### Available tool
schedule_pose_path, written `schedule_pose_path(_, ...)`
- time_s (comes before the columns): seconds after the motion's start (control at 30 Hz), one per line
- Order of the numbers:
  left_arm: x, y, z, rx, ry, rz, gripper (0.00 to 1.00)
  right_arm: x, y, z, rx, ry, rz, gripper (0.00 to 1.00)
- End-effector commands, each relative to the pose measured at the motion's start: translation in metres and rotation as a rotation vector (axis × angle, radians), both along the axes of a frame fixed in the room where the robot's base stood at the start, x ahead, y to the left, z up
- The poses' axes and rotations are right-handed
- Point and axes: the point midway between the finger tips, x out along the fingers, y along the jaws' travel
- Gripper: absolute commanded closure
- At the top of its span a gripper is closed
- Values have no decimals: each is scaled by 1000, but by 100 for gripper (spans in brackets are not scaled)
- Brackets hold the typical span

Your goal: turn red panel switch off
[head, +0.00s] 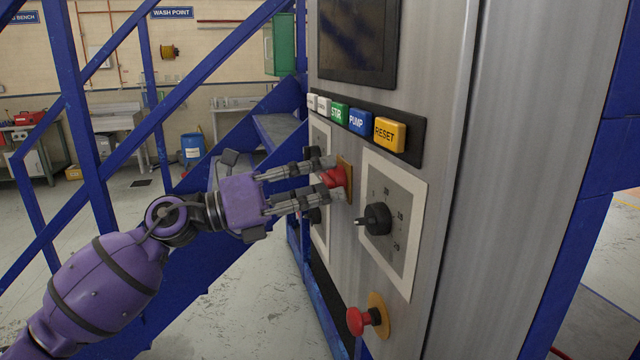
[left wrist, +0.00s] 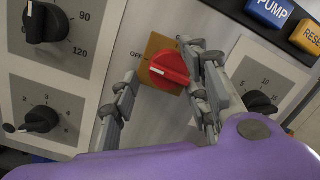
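The red panel switch (head: 335,176) is a red rotary knob on a yellow-orange plate, on the grey control panel. In the left wrist view the red switch (left wrist: 169,70) shows its raised grip tilted, with an "OFF" mark to the left of the plate. My left gripper (head: 322,181) is at the switch. In the left wrist view its fingers (left wrist: 160,75) are apart, one on each side of the knob; the right finger is very near or touching it, the left one is clear. My right gripper is not in view.
A black dial (head: 377,219) on a pale scale plate sits right of the switch. A red mushroom button (head: 357,320) is below. A row of buttons, including the yellow RESET (head: 390,134), is above. Blue stair beams (head: 180,90) stand behind my left arm.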

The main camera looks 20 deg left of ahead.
Motion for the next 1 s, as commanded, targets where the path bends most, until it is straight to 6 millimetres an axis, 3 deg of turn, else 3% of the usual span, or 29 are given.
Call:
schedule_pose_path(0.37, -5, 5, 0, 1, -2, -2, 56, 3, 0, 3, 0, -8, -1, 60)
schedule_pose_path(0.8, -51, 75, -13, 0, 1, 1, 56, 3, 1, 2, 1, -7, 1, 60)
schedule_pose_path(1.0, -65, 95, -16, 0, 0, -1, 56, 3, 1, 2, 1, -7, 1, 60)
